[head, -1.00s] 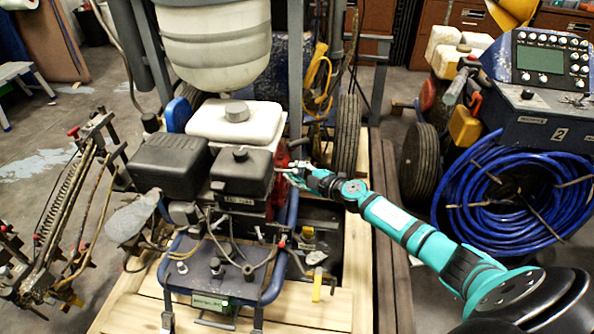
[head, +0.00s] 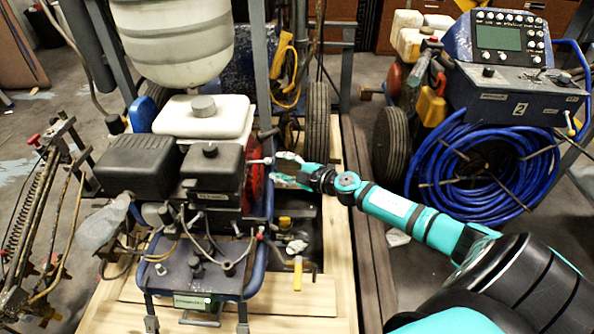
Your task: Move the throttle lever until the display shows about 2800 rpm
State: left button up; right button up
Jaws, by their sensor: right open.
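The engine (head: 213,175) has a black air-filter box, a white tank and a red housing at its right side. A small light-coloured lever (head: 262,161) sticks out at that right side; it looks like the throttle lever. My right gripper (head: 277,170) is open just right of the lever tip, fingers pointing left at the engine; I cannot tell whether it touches. A small green plate or display (head: 192,301) sits low on the blue engine frame, and a larger grey-green screen (head: 498,37) is on the blue console. I can read no numbers on either. My left gripper is not in view.
A wooden pallet (head: 318,300) lies under the engine. A coil of blue hose (head: 460,190) hangs on the machine at right, behind my right arm. A black wheel (head: 318,122) stands behind the gripper. Springs and rods (head: 30,220) are at left.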

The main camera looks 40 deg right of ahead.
jog(key=v, duration=0.6)
jog(key=shift+s, duration=0.2)
jog(key=shift+d, duration=0.1)
jog(key=shift+c, duration=0.4)
